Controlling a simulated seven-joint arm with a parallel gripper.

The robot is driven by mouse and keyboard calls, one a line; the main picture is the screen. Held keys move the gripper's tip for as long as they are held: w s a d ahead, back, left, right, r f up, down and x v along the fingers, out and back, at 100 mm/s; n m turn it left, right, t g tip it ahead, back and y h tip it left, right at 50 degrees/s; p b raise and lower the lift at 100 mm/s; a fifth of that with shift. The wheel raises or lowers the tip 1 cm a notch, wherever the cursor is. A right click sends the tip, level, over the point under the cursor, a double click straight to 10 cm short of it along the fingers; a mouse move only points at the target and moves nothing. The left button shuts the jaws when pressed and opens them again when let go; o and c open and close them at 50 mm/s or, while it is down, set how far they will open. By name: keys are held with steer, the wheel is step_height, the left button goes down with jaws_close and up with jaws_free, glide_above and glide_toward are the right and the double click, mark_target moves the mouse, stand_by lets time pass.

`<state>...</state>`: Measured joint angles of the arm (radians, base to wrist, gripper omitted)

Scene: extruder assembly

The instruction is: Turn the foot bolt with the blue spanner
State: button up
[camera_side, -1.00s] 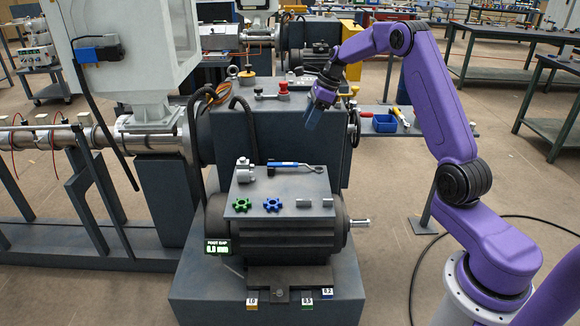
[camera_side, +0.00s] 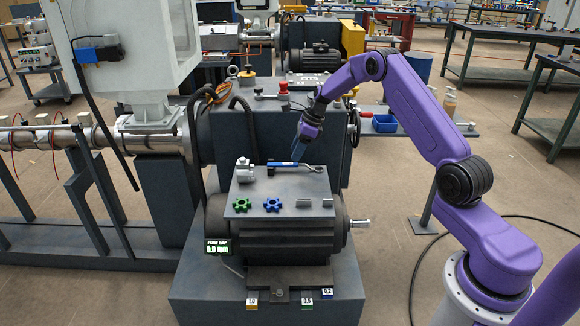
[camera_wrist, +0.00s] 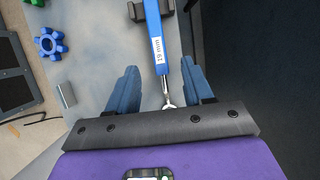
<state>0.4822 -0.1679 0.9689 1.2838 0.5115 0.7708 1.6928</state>
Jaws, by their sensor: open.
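The blue spanner (camera_side: 286,164) lies on top of the motor housing, its open steel end toward the right. In the wrist view its blue handle (camera_wrist: 156,42), marked 19 mm, runs between the two fingers. My gripper (camera_side: 297,158) is open over the spanner's right part, one finger on each side in the wrist view (camera_wrist: 158,85). Whether the fingers touch the spanner I cannot tell. The foot bolt (camera_side: 280,292) seems to be at the motor's front foot, small and hard to make out.
A grey clamp-like part (camera_side: 243,170) stands at the left. A display (camera_side: 217,247) reads FOOT GAP. Tags 1.0, 0.5 and 0.2 mark the base.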

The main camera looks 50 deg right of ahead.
mark_target(290, 163)
steer(key=x, duration=0.5)
jaws_close()
